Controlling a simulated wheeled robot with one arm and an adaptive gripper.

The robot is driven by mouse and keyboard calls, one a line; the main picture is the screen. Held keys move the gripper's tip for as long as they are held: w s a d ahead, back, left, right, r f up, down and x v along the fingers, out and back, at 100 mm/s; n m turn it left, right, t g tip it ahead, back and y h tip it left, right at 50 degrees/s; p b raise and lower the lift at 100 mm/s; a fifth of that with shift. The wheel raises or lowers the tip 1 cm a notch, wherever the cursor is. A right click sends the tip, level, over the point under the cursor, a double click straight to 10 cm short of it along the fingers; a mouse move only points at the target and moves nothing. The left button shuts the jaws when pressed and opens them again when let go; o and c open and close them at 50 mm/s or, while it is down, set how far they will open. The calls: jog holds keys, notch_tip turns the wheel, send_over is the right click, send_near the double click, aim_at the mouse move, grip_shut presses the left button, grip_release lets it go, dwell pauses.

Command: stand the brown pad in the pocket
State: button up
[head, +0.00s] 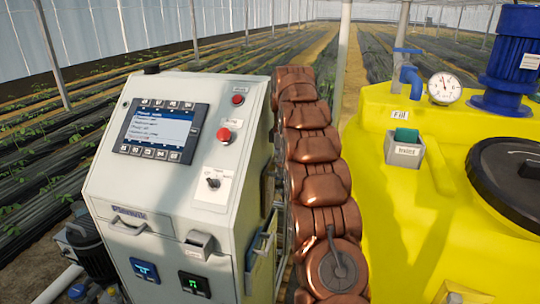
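I cannot make out the brown pad for certain in the head view. A small grey open-topped pocket (198,243) sticks out from the lower front of the white control console. I cannot tell which of these is the task's pocket. My gripper is not in view.
The white console (160,190) with a screen (161,130) and red buttons stands left. The yellow tank (445,200) at right carries a gauge (445,88), a blue motor (512,60) and a black lid (510,172). A shallow tray (262,243) hangs on the console's right side.

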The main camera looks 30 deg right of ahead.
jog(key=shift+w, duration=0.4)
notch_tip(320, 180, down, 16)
jog(key=b, duration=0.6)
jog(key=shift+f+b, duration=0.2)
jog(key=shift+b, duration=0.2)
dwell(1.7)
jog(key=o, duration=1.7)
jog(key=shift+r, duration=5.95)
